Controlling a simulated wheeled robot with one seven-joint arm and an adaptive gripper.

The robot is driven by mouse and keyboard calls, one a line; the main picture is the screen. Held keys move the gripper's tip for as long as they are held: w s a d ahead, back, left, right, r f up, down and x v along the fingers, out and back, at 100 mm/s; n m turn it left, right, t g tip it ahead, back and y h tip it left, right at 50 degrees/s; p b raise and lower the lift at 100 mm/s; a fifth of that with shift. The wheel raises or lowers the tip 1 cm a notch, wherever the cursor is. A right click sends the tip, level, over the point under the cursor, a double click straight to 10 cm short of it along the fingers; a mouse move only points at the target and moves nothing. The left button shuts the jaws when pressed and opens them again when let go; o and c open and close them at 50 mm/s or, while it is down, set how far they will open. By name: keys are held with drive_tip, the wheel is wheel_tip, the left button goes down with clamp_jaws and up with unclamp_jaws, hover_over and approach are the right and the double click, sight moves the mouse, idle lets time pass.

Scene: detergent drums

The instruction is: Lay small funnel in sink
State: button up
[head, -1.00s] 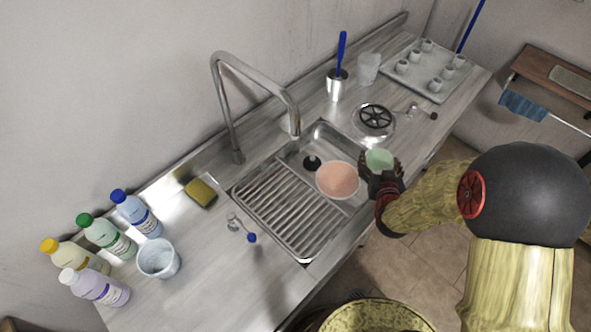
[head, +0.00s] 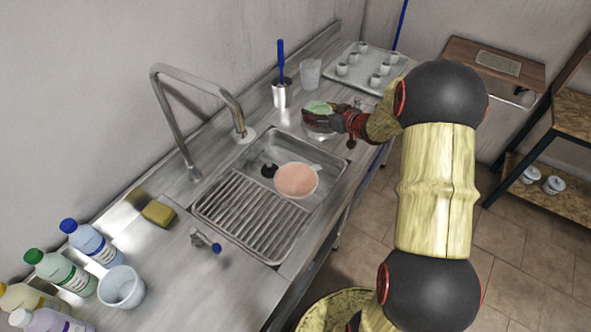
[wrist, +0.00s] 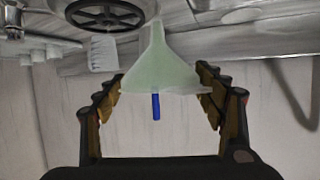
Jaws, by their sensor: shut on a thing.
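The small pale green funnel (head: 319,107) is in my gripper (head: 318,120), above the counter just beyond the far right end of the sink. The wrist view shows the funnel (wrist: 160,72) between the two fingers (wrist: 162,103), its narrow spout toward the top of the picture and its wide rim toward my palm. My gripper is shut on it. The steel sink (head: 298,143) has an open basin and a ribbed drainboard (head: 250,216). A pink round bowl-like piece (head: 297,180) lies in the basin, with a dark drain fitting (head: 269,170) beside it.
A tall faucet (head: 205,72) arches toward the basin. A steel holder (head: 282,95) with a blue-handled tool and a clear cup (head: 310,72) stand behind my gripper. A tray (head: 350,57) of small cups is farther back. Bottles and a sponge (head: 159,213) are at left.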

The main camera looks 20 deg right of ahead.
drive_tip(key=d, duration=0.5)
drive_tip(key=shift+w+a+f+b, duration=0.2)
drive_tip(key=shift+a+f+b, duration=1.3)
drive_tip(key=shift+a+f, duration=0.75)
drive_tip(key=shift+w+a+f+b, duration=0.15)
drive_tip(key=shift+a+f+b, duration=1.3)
drive_tip(key=shift+a+f, duration=0.8)
drive_tip(key=shift+w+a+f+b, duration=0.2)
drive_tip(key=shift+a+f+b, duration=1.3)
drive_tip(key=shift+a+f, duration=0.7)
drive_tip(key=shift+f, duration=0.45)
drive_tip(key=shift+f, duration=0.1)
drive_tip(key=shift+s, duration=0.1)
drive_tip(key=o, duration=0.8)
drive_tip(key=shift+f, duration=0.15)
